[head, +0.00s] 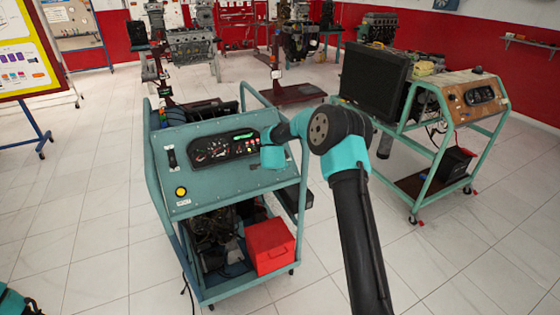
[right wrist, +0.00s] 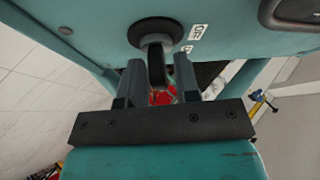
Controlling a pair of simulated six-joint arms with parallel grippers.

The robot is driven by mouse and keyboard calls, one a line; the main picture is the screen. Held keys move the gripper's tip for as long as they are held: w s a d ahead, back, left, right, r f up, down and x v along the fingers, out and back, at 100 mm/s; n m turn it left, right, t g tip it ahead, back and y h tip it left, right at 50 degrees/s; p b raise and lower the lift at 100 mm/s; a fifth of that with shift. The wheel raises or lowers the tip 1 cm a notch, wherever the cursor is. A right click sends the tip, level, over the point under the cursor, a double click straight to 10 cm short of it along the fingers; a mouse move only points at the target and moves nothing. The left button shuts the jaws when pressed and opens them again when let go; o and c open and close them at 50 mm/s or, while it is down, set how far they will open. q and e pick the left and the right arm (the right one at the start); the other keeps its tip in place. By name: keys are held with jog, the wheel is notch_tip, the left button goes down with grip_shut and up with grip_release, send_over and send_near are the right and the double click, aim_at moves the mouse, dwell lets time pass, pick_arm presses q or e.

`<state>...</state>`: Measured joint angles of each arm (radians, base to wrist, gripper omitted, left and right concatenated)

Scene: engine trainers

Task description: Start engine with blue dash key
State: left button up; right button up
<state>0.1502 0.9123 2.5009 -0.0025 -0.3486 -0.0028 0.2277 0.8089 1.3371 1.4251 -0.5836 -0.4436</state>
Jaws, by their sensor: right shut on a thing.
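The blue dash panel (head: 205,180) tops the near engine trainer and bears a gauge cluster (head: 225,147). In the right wrist view, a key (right wrist: 155,62) with a dark head stands in a round ignition switch (right wrist: 155,30) on the blue panel. My right gripper (right wrist: 158,72) is shut on the key's head, one finger on each side. In the head view my right wrist hides the key and switch at the panel's right side. At the bottom left corner only a small part of my left arm shows; its fingers cannot be made out.
A yellow button (head: 180,192) is on the panel's lower left. A red box (head: 270,246) sits on the trainer's lower shelf. A second trainer with a wooden dash (head: 468,95) and a dark screen (head: 374,77) stands at the right. Tiled floor is clear at the left.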

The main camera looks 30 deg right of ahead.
jog(key=o, duration=0.6)
jog(key=v, duration=1.7)
jog(key=shift+r, duration=0.15)
jog(key=shift+s, duration=0.15)
